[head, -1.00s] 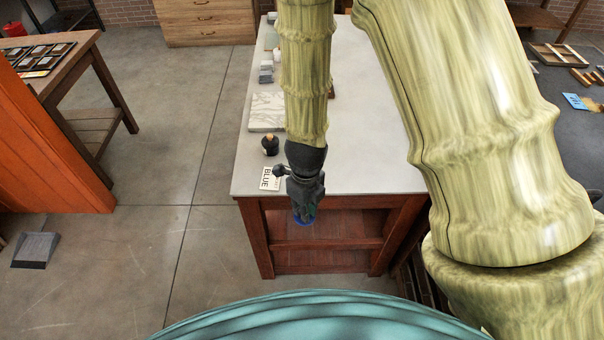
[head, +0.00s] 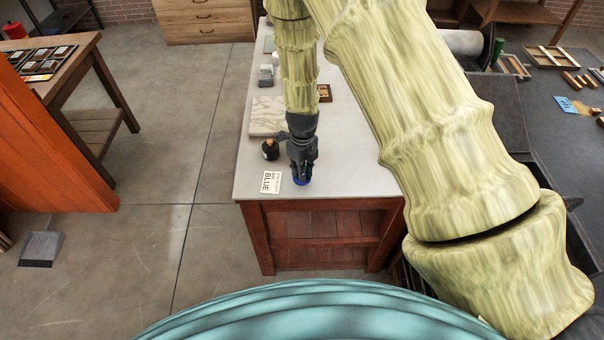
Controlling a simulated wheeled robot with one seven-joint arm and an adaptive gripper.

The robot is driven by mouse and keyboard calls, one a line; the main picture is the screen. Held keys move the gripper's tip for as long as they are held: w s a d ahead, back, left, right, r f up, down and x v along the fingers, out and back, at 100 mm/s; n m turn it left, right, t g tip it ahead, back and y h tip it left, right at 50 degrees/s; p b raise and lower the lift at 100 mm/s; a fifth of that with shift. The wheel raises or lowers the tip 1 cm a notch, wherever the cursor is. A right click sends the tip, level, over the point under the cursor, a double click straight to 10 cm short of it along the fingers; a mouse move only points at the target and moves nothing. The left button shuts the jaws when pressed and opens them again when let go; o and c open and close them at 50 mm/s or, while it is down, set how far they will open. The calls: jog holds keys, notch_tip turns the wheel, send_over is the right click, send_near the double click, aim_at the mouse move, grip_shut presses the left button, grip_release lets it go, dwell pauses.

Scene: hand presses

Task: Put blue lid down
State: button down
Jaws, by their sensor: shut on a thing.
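The blue lid (head: 302,182) shows as a small blue round shape at the tip of my gripper (head: 301,172). My gripper is shut on it and points down at the near end of the pale table top (head: 345,178). The lid is just right of a white card lettered "BLUE" (head: 271,182). I cannot tell whether the lid touches the table. The fingers hide part of the lid.
A dark bottle or jar (head: 270,150) stands left of my gripper, close to it. A marble slab (head: 267,117) lies behind the jar. A small wooden item (head: 325,93) lies farther back. The table top to the right of my gripper is clear.

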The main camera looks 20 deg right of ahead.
jog(key=shift+f+p, duration=1)
jog(key=shift+f, duration=0.75)
jog(key=shift+f, duration=0.15)
jog(key=c, duration=1.4)
grip_release()
